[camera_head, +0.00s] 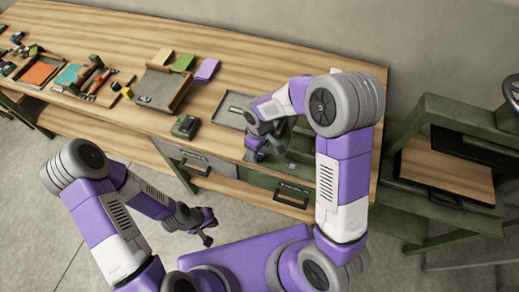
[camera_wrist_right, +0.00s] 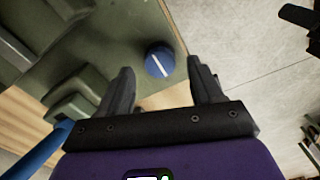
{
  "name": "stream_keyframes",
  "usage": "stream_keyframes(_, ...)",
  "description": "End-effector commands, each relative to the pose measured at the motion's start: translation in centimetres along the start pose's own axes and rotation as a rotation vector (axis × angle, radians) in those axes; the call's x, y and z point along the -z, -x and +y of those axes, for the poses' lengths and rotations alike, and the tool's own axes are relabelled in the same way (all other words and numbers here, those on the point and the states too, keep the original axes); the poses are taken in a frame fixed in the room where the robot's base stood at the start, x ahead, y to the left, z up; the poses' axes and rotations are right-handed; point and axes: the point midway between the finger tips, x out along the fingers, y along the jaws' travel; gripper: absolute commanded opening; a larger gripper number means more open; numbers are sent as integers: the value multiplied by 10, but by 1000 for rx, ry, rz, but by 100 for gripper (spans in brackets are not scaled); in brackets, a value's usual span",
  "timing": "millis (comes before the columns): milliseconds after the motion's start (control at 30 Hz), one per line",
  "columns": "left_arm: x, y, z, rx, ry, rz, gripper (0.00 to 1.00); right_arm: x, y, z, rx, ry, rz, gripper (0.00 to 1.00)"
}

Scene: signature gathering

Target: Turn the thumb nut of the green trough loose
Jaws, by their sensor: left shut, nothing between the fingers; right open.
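The blue thumb nut (camera_wrist_right: 159,62) is a round knob with a white line across its face, at the edge of a green metal body (camera_wrist_right: 110,40) that looks like the green trough. In the right wrist view my right gripper (camera_wrist_right: 161,72) is open, with one finger on each side of the nut in the picture; contact is not visible. In the head view my right gripper (camera_head: 256,147) is low at the table's front edge, and my arm partly hides the green parts (camera_head: 298,160) there. My left gripper (camera_head: 207,232) is shut and empty, over the floor before the table.
A blue rod (camera_wrist_right: 45,150) shows in the wrist view.

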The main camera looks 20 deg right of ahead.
Motion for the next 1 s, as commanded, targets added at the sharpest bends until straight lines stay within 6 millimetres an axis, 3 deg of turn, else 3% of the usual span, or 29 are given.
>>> stream_keyframes(200,0,4,2,0,0,0,0,1,40,0,-1,0,5,65)
stream_keyframes(400,0,6,2,0,0,0,0,0,60,0,-1,0,2,65)
stream_keyframes(1000,0,6,2,0,0,0,0,0,62,0,0,0,0,65)
